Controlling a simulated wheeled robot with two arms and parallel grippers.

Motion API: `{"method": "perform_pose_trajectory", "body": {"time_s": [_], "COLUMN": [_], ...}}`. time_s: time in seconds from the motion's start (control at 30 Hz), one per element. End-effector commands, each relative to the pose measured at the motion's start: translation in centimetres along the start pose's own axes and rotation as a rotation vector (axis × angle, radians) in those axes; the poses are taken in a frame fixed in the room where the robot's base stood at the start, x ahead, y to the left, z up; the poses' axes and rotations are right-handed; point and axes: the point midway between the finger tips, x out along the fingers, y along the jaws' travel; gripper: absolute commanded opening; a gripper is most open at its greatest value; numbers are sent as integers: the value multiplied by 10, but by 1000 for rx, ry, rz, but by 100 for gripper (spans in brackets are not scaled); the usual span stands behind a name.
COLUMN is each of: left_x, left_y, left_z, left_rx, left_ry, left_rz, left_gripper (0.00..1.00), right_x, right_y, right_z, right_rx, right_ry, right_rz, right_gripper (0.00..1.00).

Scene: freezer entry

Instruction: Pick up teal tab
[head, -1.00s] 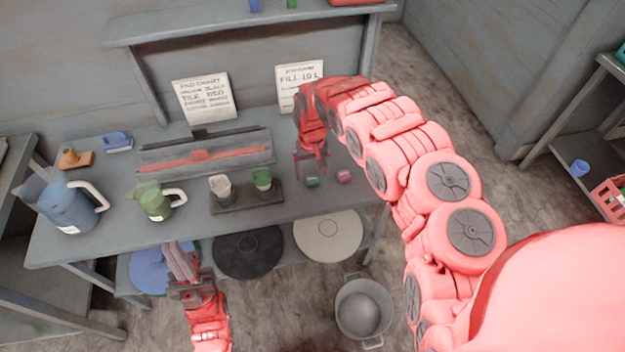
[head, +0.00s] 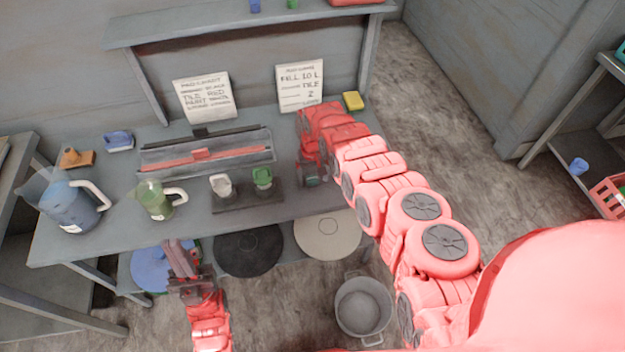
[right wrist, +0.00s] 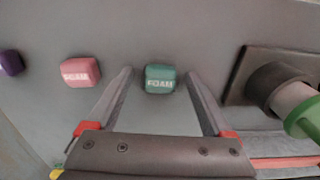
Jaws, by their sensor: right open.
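The teal tab (right wrist: 160,79), a small rounded block marked FOAM, lies on the grey bench in the right wrist view. It sits centred between the fingertips of my right gripper (right wrist: 158,73), which is open and empty. In the head view my right gripper (head: 312,173) points down over the right part of the bench and mostly covers the teal tab. I cannot tell the exact height gap. My left gripper (head: 180,258) hangs in front of the bench, away from the tab; its fingers look close together, but their state is unclear.
A pink tab (right wrist: 81,72) and a purple tab (right wrist: 11,63) lie left of the teal one in the wrist view. A dark holder (head: 235,204) with white and green cups stands close by. Jugs (head: 75,208) stand further left. A grey pot (head: 363,306) is on the floor.

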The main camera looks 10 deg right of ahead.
Motion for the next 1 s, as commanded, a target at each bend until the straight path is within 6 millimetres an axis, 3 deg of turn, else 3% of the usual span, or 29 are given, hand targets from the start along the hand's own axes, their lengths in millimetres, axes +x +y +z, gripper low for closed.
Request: {"method": "perform_pose_trajectory", "body": {"time_s": [0.17,0.63,1.0], "left_x": [0,0,0], "left_y": [0,0,0], "left_z": [0,0,0], "left_rx": [0,0,0], "left_ry": [0,0,0], "left_rz": [0,0,0], "left_gripper": [0,0,0], "right_x": [0,0,-1], "right_y": [0,0,0], "right_z": [0,0,-1], "right_rx": [0,0,0], "right_ry": [0,0,1], "right_rz": [0,-1,-1], "right_gripper": [85,2,0]}}
